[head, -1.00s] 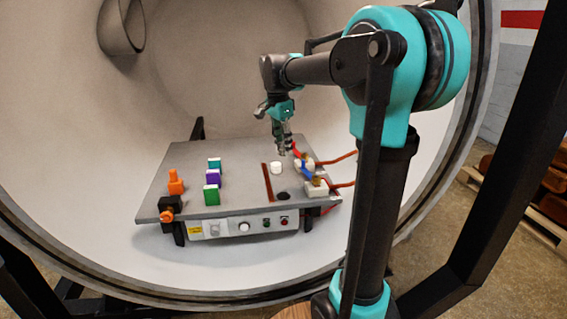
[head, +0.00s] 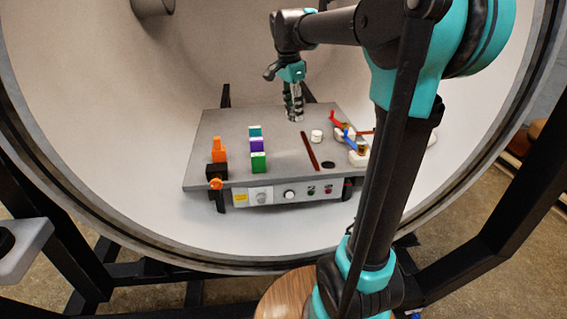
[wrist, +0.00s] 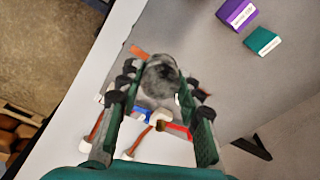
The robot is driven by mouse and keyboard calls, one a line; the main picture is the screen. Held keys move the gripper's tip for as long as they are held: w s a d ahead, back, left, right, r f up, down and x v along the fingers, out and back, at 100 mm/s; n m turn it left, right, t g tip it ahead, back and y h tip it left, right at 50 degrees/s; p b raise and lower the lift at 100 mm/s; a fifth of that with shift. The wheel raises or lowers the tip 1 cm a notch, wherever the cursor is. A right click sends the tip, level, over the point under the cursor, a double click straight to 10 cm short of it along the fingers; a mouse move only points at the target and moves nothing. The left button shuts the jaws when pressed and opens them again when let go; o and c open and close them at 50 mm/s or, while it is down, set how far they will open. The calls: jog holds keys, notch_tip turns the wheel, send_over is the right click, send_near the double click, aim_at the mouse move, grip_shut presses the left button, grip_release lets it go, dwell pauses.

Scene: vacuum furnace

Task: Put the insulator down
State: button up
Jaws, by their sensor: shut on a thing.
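My gripper (head: 294,114) is over the back part of the grey table (head: 227,138), behind and left of a short white cylinder (head: 316,136). In the wrist view, its dark green fingers (wrist: 160,98) are on both sides of a round, mottled grey thing (wrist: 160,80), which looks like the insulator. The gripper is shut on it. The fingers hide most of it in the head view. I cannot tell whether its lower end touches the table.
Teal, purple (head: 256,146) and green (head: 258,163) blocks stand in a row left of the gripper. An orange piece (head: 219,150) stands at the left. Toggle clamps with red and blue (head: 348,134) handles are at the right, near a dark hole (head: 328,166) and a brown strip (head: 309,151).

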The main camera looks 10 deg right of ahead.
aim_at(294, 166)
notch_tip(294, 166, down, 18)
jog(key=shift+f, duration=0.25)
jog(key=shift+f, duration=0.1)
jog(key=o, duration=1.2)
jog(key=shift+o, duration=0.2)
notch_tip(294, 166, up, 12)
jog(key=a, duration=0.1)
jog(key=s+d+f+n+t, duration=0.1)
jog(key=s+d+f+n, duration=0.1)
jog(key=s+f+n, duration=0.4)
jog(key=s+d+f+n+t+y, duration=0.1)
jog(key=s+d+f+n+t, duration=0.1)
jog(key=s+f+n, duration=0.5)
jog(key=s+d+f, duration=0.1)
jog(key=s+f, duration=0.4)
jog(key=s, duration=0.4)
jog(key=shift+f+n+t, duration=0.3)
